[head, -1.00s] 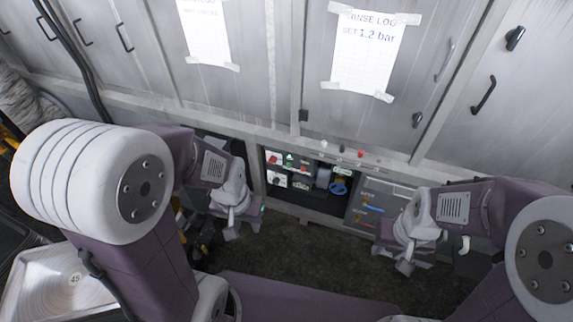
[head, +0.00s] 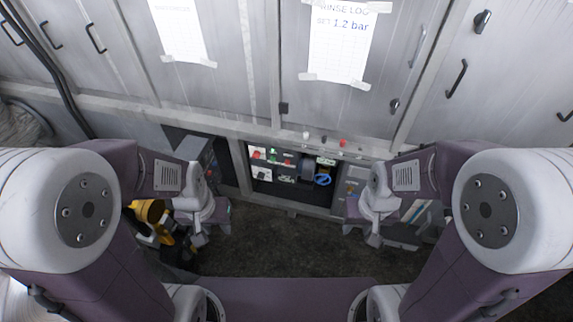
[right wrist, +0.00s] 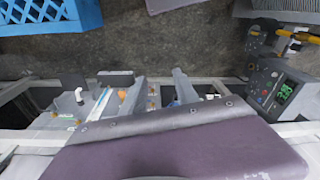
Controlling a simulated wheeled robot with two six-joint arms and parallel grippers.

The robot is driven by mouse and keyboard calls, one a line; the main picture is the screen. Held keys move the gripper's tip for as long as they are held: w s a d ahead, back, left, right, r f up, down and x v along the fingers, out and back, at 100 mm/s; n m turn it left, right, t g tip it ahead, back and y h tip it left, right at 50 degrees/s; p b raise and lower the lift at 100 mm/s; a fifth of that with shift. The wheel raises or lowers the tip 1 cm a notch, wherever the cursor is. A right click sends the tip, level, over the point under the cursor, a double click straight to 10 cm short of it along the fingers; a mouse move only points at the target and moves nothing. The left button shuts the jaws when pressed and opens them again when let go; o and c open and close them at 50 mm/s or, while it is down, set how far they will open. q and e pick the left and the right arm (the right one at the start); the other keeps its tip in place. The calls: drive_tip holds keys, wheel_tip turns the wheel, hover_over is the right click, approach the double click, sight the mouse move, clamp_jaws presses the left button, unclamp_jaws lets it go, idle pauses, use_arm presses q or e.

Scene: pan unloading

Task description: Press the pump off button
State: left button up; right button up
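A recessed control panel (head: 290,178) sits low in the grey cabinet wall, ahead of me in the head view. It carries a red button (head: 256,154), a green one (head: 272,155), small labels too small to read and a blue handwheel (head: 322,180). I cannot tell which button is pump off. My left gripper (head: 199,238) hangs left of the panel, apart from it; its fingers are too small to judge. My right gripper (head: 374,238) hangs right of and below the panel, apart from it. The right wrist view shows its two fingers (right wrist: 157,84) spread with nothing between them.
Small red and white knobs (head: 343,143) line the ledge above the recess. Taped paper sheets (head: 340,45) hang on the cabinet doors. Yellow equipment (head: 150,218) stands at left. A blue crate (right wrist: 45,15) shows in the right wrist view. The dark floor before the panel is clear.

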clamp_jaws()
idle(1.6)
